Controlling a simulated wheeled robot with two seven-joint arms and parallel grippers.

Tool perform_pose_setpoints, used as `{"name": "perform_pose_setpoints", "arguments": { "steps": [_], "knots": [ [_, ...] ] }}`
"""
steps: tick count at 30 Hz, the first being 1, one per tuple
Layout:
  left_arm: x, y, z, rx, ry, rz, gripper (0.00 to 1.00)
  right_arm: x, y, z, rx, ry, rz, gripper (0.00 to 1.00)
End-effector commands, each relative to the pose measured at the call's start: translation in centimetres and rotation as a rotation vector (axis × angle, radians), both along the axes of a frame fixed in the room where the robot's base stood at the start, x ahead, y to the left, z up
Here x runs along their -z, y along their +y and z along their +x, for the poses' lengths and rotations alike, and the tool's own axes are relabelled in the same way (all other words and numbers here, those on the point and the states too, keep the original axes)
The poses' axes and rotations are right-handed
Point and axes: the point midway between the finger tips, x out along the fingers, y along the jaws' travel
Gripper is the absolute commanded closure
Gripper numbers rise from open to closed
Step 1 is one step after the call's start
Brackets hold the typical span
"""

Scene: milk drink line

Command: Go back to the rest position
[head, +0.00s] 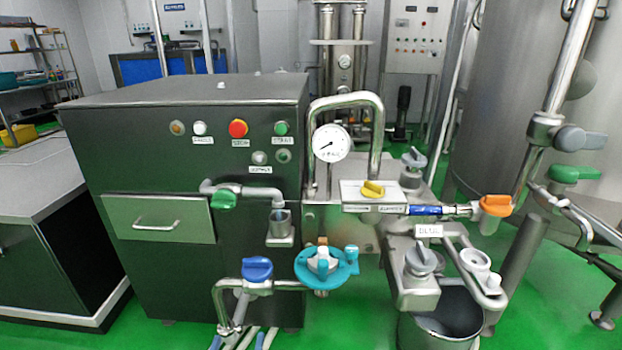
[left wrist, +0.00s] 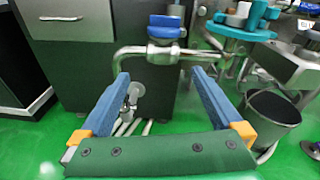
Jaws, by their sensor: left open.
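My left gripper (left wrist: 160,76) shows in the left wrist view, its two blue fingers wide apart with nothing between them. Past its fingertips is a bent steel pipe with a blue valve handle (left wrist: 164,27). The same blue handle (head: 257,269) is at the lower middle of the head view. I cannot tell whether the fingers touch the pipe. I cannot make out either gripper in the head view. My right gripper shows in neither view.
A dark machine cabinet (head: 140,140) with buttons stands at the left. A teal valve (head: 324,266), a pressure gauge (head: 331,143), an orange handle (head: 496,205) and a metal bucket (head: 440,325) crowd the middle and right. Green floor (head: 350,325) shows between them.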

Motion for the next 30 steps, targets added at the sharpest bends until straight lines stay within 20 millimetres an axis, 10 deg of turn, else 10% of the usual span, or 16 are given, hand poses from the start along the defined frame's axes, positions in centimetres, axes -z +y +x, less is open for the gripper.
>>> {"name": "perform_pose_setpoints", "arguments": {
  "steps": [14,22,30],
  "knots": [
    [15.5,2.5,-5.5,-0.291,0.431,-0.702,0.0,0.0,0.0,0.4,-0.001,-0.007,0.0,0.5],
    [28.2,4.2,-18.2,-0.991,0.672,-1.448,0.0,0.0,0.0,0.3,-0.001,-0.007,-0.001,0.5],
    [34.0,4.3,-33.5,-1.964,0.385,-1.982,0.0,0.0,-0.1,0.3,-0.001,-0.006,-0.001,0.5]
  ]
}}
